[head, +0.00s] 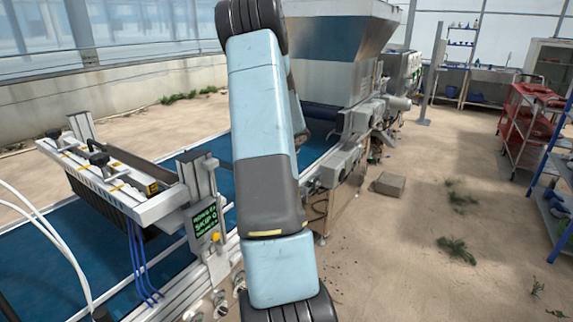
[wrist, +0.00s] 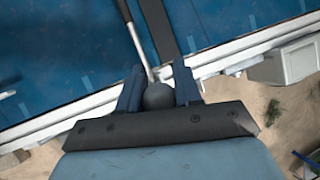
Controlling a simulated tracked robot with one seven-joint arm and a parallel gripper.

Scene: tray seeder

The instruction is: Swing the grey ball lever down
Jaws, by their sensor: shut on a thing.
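The grey ball lever shows in the wrist view as a dark grey ball (wrist: 159,96) on a thin metal rod (wrist: 136,42). The rod runs up and slightly left from the ball, over the blue belt. My gripper (wrist: 159,90) has its two dark blue fingers on either side of the ball and is shut on it. In the head view my own arm crosses the middle of the picture and hides the gripper and the lever.
The blue conveyor belt (head: 75,235) runs beneath a seeding head (head: 120,180) at left. A small screen (head: 206,220) stands at the belt's edge. A large metal hopper (head: 335,45) is behind my arm. A red cart (head: 525,125) stands right; sandy floor between is mostly clear.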

